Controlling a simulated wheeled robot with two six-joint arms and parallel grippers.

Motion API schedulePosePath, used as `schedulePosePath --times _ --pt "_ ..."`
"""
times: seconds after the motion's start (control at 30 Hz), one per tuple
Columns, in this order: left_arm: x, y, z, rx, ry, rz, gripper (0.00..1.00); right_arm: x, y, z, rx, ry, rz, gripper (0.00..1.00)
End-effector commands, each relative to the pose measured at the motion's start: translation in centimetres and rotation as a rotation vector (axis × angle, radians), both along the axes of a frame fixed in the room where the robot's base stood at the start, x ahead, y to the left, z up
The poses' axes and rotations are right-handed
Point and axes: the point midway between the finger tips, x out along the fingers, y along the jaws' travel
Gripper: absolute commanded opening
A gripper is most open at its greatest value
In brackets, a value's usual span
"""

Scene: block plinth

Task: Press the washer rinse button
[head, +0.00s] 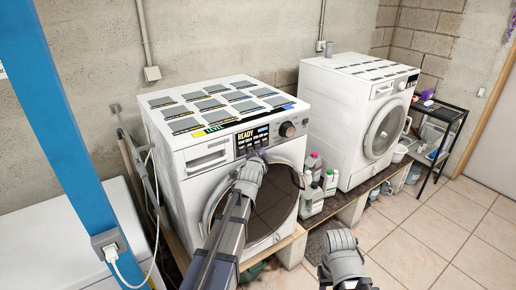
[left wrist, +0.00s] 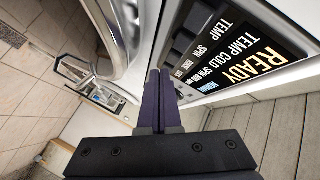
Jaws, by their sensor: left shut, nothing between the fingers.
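The washer (head: 172,160) is a white front-loader with a dark round door. Its control panel (head: 241,146) has a lit display reading READY, which also shows in the left wrist view (left wrist: 258,50). A row of dark buttons (left wrist: 185,40) runs along the display, beside small labels such as TEMP and SPIN; which is the rinse button is hard to tell. My left gripper (left wrist: 158,73) is shut and empty, its tips close to the lower end of that row; contact cannot be told. In the head view my left wrist hides its fingers.
A second white machine (head: 328,120) stands to the right. Several bottles (head: 312,200) stand between the machines on a low wooden platform. A blue post (head: 70,130) rises at the left. A black rack (head: 440,125) stands at the far right. The tiled floor (head: 460,215) in front is clear.

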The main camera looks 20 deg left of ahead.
Motion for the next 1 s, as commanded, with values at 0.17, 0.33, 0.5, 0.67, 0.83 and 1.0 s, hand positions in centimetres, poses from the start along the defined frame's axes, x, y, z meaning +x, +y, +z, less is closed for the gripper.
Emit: schedulePosePath --times 0.17,0.33,0.5,0.67,0.83,1.0 --pt "0.0 0.0 0.0 0.0 0.0 0.0 0.0 0.0 0.0 0.0 0.0 0.0 0.0 0.5" --pt "0.0 0.0 0.0 0.0 0.0 0.0 0.0 0.0 0.0 0.0 0.0 0.0 0.0 0.5" --pt "0.19 0.2 0.01 0.001 0.0 0.0 0.0 0.0 0.0 0.01 0.0 0.0 0.0 0.5" --pt "0.52 0.61 0.03 0.0 0.0 0.0 0.0 0.0 0.0 0.02 0.0 0.0 0.0 0.5" --pt "0.53 0.68 0.03 0.0 0.0 0.0 0.0 0.0 0.0 0.02 0.0 0.0 0.0 0.5" --pt "0.52 0.68 0.02 0.0 0.0 0.0 0.0 0.0 0.0 0.02 0.0 0.0 0.0 0.5"
